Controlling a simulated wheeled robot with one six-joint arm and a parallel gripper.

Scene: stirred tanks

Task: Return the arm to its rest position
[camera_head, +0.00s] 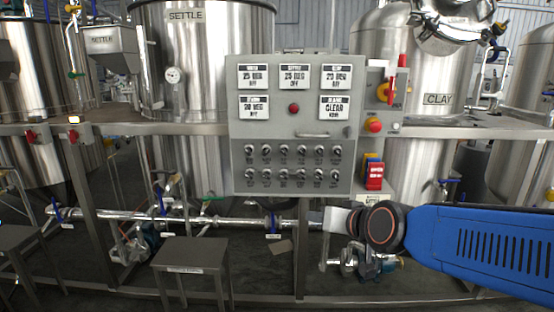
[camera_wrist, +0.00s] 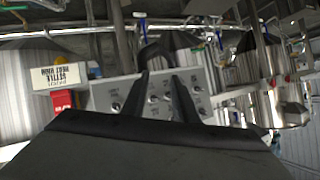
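My arm, blue with a dark, orange-ringed joint, reaches in from the right in the head view, low in front of the tank frame. It ends below the control panel (camera_head: 291,128), and its fingers are hard to make out there. In the wrist view my gripper (camera_wrist: 161,75) shows as two dark fingers with a gap between them. The grey panel face with its knobs (camera_wrist: 158,98) shows behind and between the fingers. I see nothing held in the gap. The wrist view looks upside down.
Steel tanks stand behind, one labelled SETTLE (camera_head: 205,60) and one CLAY (camera_head: 437,75). A red switch (camera_head: 375,177) sits right of the panel, above my arm. Pipes (camera_head: 185,217) and a pump (camera_head: 365,265) lie low. A small stool (camera_head: 190,255) stands front left.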

